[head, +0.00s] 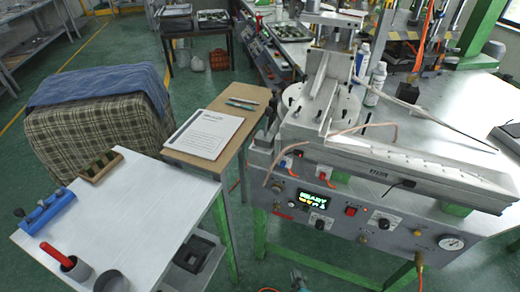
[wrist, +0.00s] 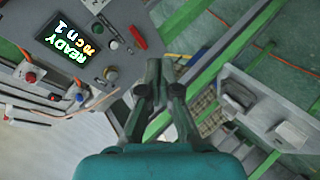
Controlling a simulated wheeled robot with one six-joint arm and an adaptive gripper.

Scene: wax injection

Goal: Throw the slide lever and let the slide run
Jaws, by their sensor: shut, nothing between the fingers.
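The machine's front panel (head: 345,220) carries a lit display (head: 312,198) reading READY, a red switch (head: 350,211), knobs and a round gauge (head: 451,243). Small red and blue controls sit along its upper left edge; I cannot tell which part is the slide lever. A long pale slide body (head: 400,165) lies along the machine top. In the wrist view the display (wrist: 68,45) appears rotated at upper left, with a red-tipped control (wrist: 30,77) below it. My gripper (wrist: 165,70) is shut and empty, beside the panel and apart from the display.
A narrow brown table (head: 235,110) bears a paper sheet (head: 205,133). A cloth-covered bulk (head: 100,125) stands behind. Green legs and floor lie below.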

